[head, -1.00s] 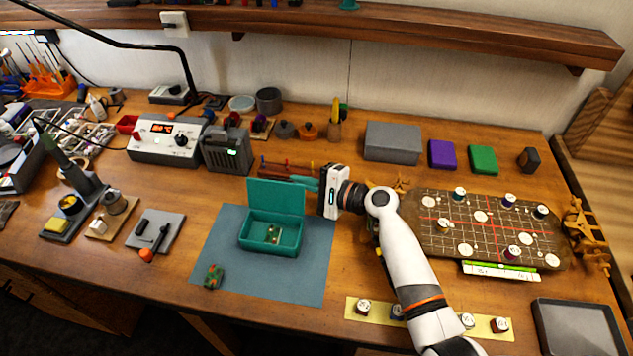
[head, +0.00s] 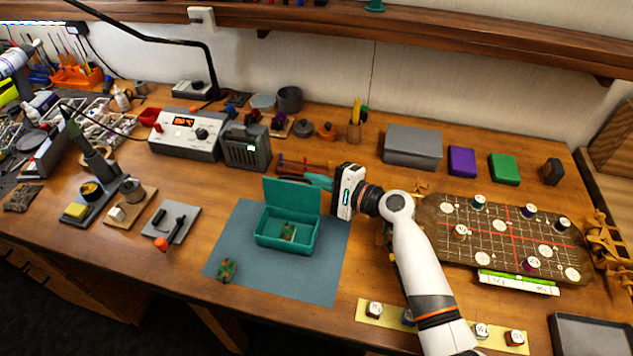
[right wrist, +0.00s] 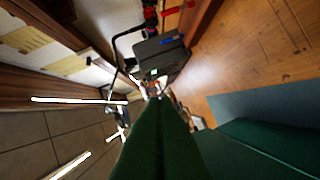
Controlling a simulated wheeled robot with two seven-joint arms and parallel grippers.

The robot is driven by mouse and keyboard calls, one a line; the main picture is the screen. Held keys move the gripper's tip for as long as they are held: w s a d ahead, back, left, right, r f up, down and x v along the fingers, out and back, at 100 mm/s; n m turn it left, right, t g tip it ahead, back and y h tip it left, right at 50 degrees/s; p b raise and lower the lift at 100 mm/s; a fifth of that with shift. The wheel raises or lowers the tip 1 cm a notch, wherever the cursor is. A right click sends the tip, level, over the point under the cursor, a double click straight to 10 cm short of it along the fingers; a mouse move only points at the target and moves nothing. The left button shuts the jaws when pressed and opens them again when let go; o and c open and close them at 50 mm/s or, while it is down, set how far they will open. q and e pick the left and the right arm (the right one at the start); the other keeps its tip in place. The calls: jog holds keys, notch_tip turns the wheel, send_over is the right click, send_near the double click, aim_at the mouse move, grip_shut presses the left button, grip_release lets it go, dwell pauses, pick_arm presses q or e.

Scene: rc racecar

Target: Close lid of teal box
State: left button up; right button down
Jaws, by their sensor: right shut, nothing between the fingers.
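The teal box (head: 268,242) stands on the blue-grey mat (head: 325,268). Its lid (head: 291,195) stands up open at the back edge. A small object (head: 288,231) lies inside the box. My right gripper (head: 318,180) is at the upper right of the box, its teal fingers pointing left, shut and empty. The fingertips are partly hidden behind the raised lid; I cannot tell whether they touch it. In the right wrist view the shut green fingers (right wrist: 160,105) fill the middle, and a dark green surface, likely the lid, shows at lower right.
A small green-and-red toy (head: 227,269) lies on the mat's left edge. A power supply (head: 186,135) and a dark grey device (head: 246,148) stand behind the box to the left. A marked wooden board (head: 490,258) lies right of my right arm. The mat before the box is clear.

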aim_at(311, 191)
jog(key=s+b, duration=0.1)
jog(key=s+r+n+b, duration=0.1)
jog(key=s+a+n+t+b, duration=0.1)
jog(key=shift+s+r+y, duration=0.15)
jog(key=shift+r+y, duration=0.05)
jog(key=shift+y, duration=0.2)
jog(key=shift+s+a+n+b, duration=0.2)
jog(key=shift+s+n+b, duration=0.15)
jog(key=shift+s+n, duration=0.35)
jog(key=shift+s+a+r, duration=0.1)
jog(key=shift+s+a, duration=0.1)
jog(key=shift+s, duration=0.25)
jog(key=shift+s+a+f+b, duration=0.15)
jog(key=shift+s+a+f, duration=0.1)
jog(key=shift+s, duration=0.35)
jog(key=shift+s+a+f+b, duration=0.15)
jog(key=shift+s+f, duration=0.1)
jog(key=shift+s, duration=0.35)
jog(key=shift+s+a+f+b, duration=0.15)
jog(key=shift+s+a+f, duration=0.1)
jog(key=shift+s, duration=0.35)
jog(key=shift+s+f, duration=0.1)
